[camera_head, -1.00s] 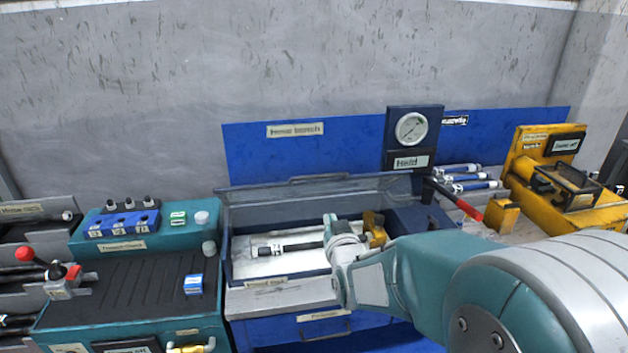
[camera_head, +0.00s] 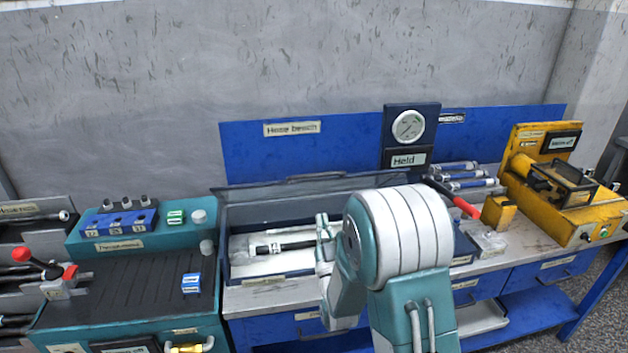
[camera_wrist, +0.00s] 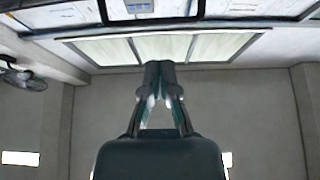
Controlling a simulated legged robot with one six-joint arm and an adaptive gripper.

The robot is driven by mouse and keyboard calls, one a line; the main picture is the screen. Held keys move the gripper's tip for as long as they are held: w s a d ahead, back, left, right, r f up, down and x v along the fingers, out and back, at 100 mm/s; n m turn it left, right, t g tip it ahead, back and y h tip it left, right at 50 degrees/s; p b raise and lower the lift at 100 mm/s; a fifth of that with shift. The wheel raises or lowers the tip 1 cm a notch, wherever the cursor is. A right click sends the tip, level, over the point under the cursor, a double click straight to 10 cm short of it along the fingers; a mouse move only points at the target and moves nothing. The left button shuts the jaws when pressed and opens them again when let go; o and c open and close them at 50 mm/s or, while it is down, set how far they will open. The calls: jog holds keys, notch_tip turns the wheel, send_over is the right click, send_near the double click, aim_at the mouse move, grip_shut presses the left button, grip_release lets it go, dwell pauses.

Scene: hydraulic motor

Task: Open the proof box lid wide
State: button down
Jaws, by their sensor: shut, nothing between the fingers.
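The proof box is the dark blue open-topped box (camera_head: 226,252) on the bench, with a pale inside and a hose with dark and light parts (camera_head: 285,244) lying in it. Its clear, dark-framed lid (camera_head: 262,193) is raised at the back edge, with a handle on its upper rim. My arm covers the box's right part. My gripper (camera_wrist: 160,68) shows in the wrist view with its two fingertips together and nothing between them. In the head view the fingers are mostly hidden behind my arm, so I cannot tell whether they touch the lid.
A pressure gauge panel (camera_head: 408,127) stands behind the box's right end. A red-handled lever (camera_head: 458,200) and a yellow machine (camera_head: 560,185) are to the right. A teal console (camera_head: 130,290) stands close at the left. The wrist view shows bright ceiling panels (camera_wrist: 105,50).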

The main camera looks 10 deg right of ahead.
aim_at(314, 177)
jog(key=x, duration=1.1)
jog(key=shift+w, duration=0.1)
jog(key=shift+r, duration=0.15)
